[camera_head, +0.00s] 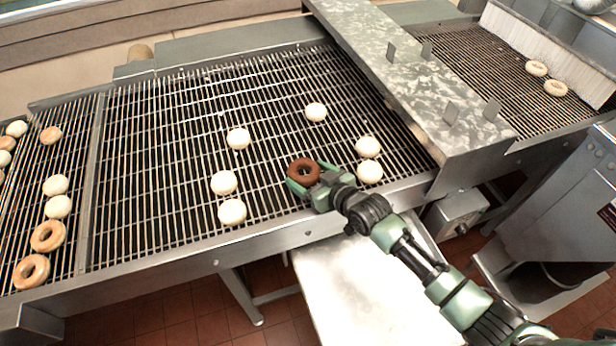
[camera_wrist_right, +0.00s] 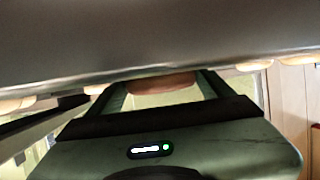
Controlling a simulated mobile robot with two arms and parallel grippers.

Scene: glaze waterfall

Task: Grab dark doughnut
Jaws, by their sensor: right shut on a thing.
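The dark doughnut (camera_head: 304,171) is a brown ring at the middle of the wire conveyor (camera_head: 150,130) in the head view. My right gripper (camera_head: 304,175) is shut on it, with a green finger on each side. In the right wrist view the brown doughnut (camera_wrist_right: 162,84) shows between the fingers of the gripper (camera_wrist_right: 162,90), partly hidden by a grey surface across the top. I cannot tell whether the doughnut touches the wires. My left gripper is not in view.
Several pale doughnuts, such as this one (camera_head: 223,182), lie around on the conveyor. A pale pair (camera_head: 368,160) lies close to the right of my gripper. A metal bridge (camera_head: 410,80) crosses the conveyor. Tan doughnuts (camera_head: 47,236) lie at the left. A light table (camera_head: 365,290) stands in front.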

